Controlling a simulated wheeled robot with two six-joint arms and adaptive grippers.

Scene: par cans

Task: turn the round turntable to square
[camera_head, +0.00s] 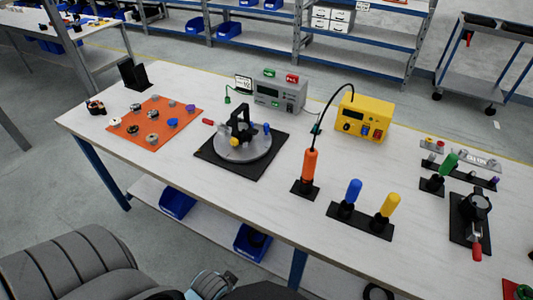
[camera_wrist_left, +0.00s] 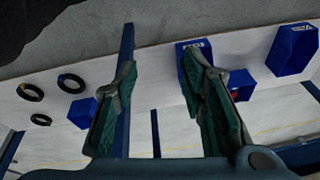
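The round turntable (camera_head: 245,156) is a grey disc on a black square base (camera_head: 213,157), in the middle of the white table in the head view. A black upright fixture (camera_head: 240,120) stands on the disc. A small red-tipped handle (camera_head: 208,122) shows at its left edge, and a yellow part at its front. My left gripper (camera_wrist_left: 160,75) is open and empty in the left wrist view, where the turntable does not show. Its fingers do not show clearly in the head view; parts of my own arm fill the lower left. My right gripper is not in view.
An orange mat (camera_head: 155,138) with small parts lies left of the turntable. A grey power box (camera_head: 280,92) stands behind it, and an orange-handled tool (camera_head: 310,165) stands to its right. Blue bins (camera_head: 178,203) sit on the shelf below.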

